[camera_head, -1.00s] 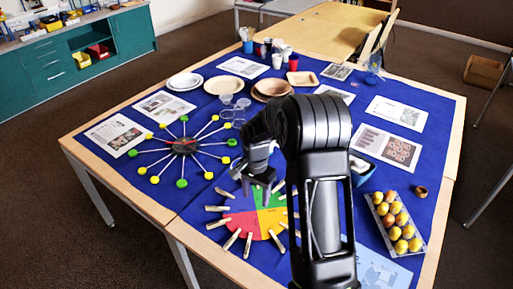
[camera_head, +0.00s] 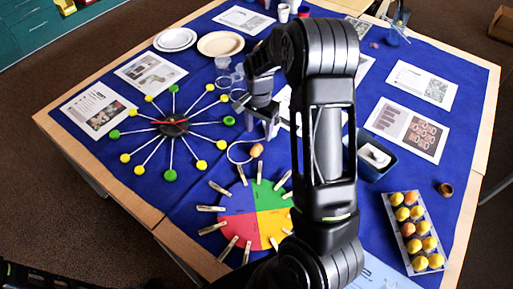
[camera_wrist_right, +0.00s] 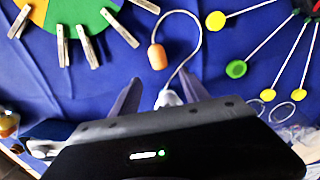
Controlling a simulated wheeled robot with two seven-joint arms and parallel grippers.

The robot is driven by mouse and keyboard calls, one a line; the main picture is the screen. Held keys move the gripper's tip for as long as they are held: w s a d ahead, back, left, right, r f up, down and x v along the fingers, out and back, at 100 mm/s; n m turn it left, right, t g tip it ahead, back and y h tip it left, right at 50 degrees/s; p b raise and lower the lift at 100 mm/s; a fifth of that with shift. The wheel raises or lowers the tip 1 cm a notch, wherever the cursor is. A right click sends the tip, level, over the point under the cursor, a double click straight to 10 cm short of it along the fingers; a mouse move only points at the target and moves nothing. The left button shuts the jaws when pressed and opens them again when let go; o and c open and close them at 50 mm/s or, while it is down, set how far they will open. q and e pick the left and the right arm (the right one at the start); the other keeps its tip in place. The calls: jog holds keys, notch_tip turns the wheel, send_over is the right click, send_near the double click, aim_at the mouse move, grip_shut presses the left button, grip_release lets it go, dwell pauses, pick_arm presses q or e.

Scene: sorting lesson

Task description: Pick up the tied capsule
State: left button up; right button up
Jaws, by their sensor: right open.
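The tied capsule (camera_head: 256,150) is a small orange-tan piece on a thin white cord, lying on the blue cloth just beyond the colour wheel. It also shows in the right wrist view (camera_wrist_right: 157,57), where the cord curves round to a whitish piece (camera_wrist_right: 168,98) between my fingers, partly hidden by the gripper body. My right gripper (camera_head: 268,127) is open, just beyond the orange piece in the head view. In the right wrist view its two fingers (camera_wrist_right: 160,90) point toward the cloth, apart from the orange piece. My left gripper is not in view.
The colour wheel (camera_head: 240,205) with clothespins lies nearer me. A spoked model (camera_head: 173,129) with green and yellow balls lies to the left. Clear cups (camera_head: 224,83) stand beyond the gripper.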

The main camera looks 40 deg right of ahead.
aim_at(259, 145)
jog(key=shift+f, duration=1.3)
jog(key=shift+f+p, duration=0.3)
jog(key=shift+p, duration=0.1)
notch_tip(259, 145, down, 4)
jog(key=shift+r+p, duration=0.2)
jog(key=shift+p, duration=0.4)
jog(key=shift+f, duration=0.5)
jog(key=shift+c, duration=0.3)
grip_shut()
